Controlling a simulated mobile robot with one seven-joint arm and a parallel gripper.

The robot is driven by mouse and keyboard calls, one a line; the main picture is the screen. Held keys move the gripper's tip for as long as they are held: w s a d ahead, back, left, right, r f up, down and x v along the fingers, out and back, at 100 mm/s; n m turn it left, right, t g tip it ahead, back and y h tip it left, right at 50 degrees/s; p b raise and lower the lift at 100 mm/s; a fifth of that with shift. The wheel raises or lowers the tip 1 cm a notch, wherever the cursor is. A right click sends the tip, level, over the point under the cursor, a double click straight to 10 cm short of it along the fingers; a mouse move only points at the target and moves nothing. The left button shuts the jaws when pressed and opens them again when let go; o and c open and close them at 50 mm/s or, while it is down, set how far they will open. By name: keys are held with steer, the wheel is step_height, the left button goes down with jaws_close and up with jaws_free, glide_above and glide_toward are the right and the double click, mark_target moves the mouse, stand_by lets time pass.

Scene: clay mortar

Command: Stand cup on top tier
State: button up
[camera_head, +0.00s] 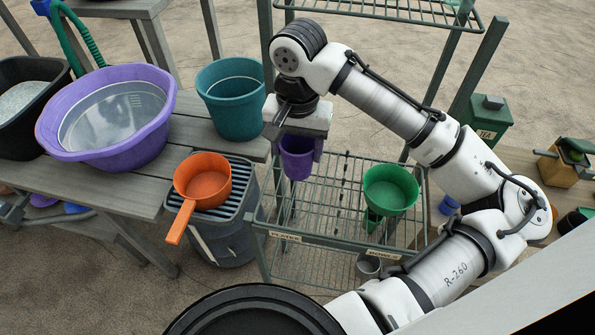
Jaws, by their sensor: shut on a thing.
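My gripper (298,146) points down and is shut on a small purple cup (297,164). The cup hangs upright below the jaws, over the left end of the rack's middle wire tier (340,190). It looks clear of that tier, but the exact gap is hard to judge. The rack's top tier (400,8) is a green wire shelf at the upper edge, cut off by the frame. The part of it in view is bare.
A green funnel-like vessel (390,190) stands at the middle tier's right. An orange saucepan (203,182) rests on a grey bin left of the rack. A teal pot (233,97) and purple basin (110,115) stand on the bench. My arm spans the rack's right side.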

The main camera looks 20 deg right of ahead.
mark_target(297, 175)
step_height(297, 175, down, 9)
steer(key=shift+p, duration=0.3)
steer(key=shift+f, duration=0.15)
steer(key=o, duration=1)
